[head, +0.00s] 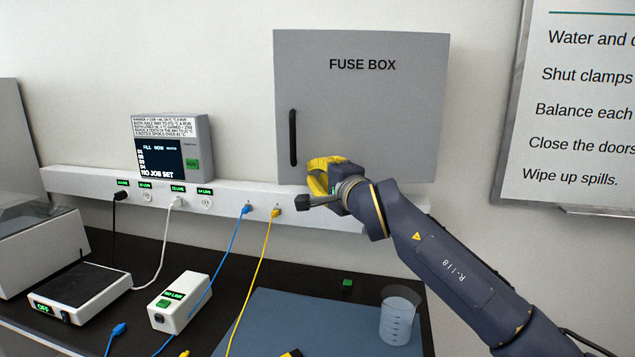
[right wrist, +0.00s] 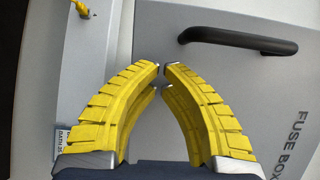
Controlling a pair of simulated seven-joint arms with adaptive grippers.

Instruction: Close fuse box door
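The grey fuse box door (head: 362,115) is on the wall, with "FUSE BOX" on its face and a black vertical handle (head: 293,138) at its left. It looks shut, with no gap visible around it. My right gripper (head: 318,176) is at the door's lower edge, below and right of the handle. In the right wrist view, its yellow fingers (right wrist: 161,70) curve together with their tips almost meeting and nothing between them. The handle (right wrist: 238,40) is beyond the tips, apart from them. I cannot tell whether the fingers touch the door.
A white rail (head: 225,201) with plugged cables runs along the wall below the box. On the bench are a blue mat (head: 300,310), a clear beaker (head: 398,318), a white switch box (head: 180,302) and a black-topped device (head: 80,290). A whiteboard (head: 585,110) hangs at right.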

